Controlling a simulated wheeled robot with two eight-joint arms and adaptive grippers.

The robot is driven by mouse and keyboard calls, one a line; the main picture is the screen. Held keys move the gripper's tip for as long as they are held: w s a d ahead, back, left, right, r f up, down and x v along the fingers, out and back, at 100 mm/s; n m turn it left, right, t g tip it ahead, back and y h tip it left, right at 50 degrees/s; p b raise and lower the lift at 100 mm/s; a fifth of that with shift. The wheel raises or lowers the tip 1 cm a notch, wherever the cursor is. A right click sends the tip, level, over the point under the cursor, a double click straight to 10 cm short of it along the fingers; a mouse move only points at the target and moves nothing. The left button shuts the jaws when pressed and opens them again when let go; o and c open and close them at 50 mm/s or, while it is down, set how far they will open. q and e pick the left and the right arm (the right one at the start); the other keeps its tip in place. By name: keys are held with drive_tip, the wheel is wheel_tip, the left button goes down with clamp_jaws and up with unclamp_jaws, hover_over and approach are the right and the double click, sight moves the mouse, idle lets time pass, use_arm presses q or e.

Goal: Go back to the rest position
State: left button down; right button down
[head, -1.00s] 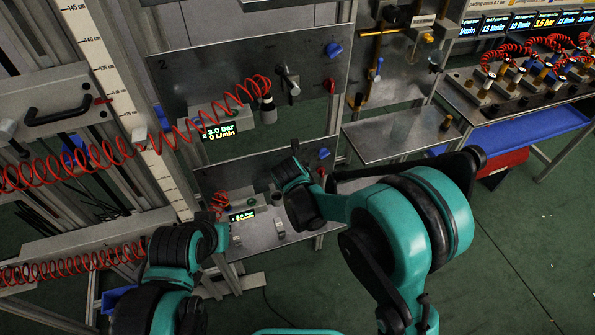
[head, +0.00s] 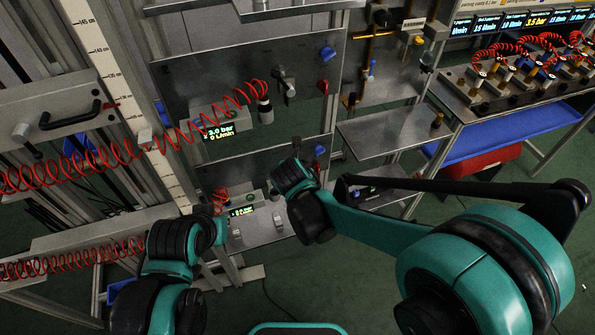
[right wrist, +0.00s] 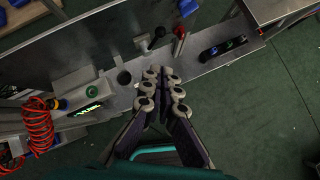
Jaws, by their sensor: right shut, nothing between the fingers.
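My right gripper (right wrist: 162,92) shows in the right wrist view with its fingers together and nothing between them. In that view its fingertips overlap the front edge of a metal shelf (right wrist: 205,68); I cannot tell the gap between them. In the head view my right arm reaches from the lower right towards the lower panel, with its elbow out to the right; its fingers are hidden there. My left arm stands at the lower left of the head view, bent, and its gripper's fingers cannot be made out.
The upper station panel (head: 300,60) carries a coiled red hose (head: 110,160) and a lit display (head: 219,131). A metal shelf (head: 390,131) juts out right of centre. A blue tray (head: 500,141) is under the right bench. Green floor (head: 385,270) is open at lower centre.

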idle(0.3)
drive_tip(key=s+d+r+m, duration=0.3)
drive_tip(key=s+d+m, duration=0.6)
drive_tip(key=m, duration=0.7)
drive_tip(key=s+d+r+m, duration=0.3)
drive_tip(key=s+d+m, duration=0.6)
drive_tip(key=m, duration=0.7)
drive_tip(key=shift+s+m+g+y, duration=0.3)
drive_tip(key=shift+s+g, duration=0.1)
drive_tip(key=shift+s, duration=0.2)
drive_tip(key=shift+r, duration=0.1)
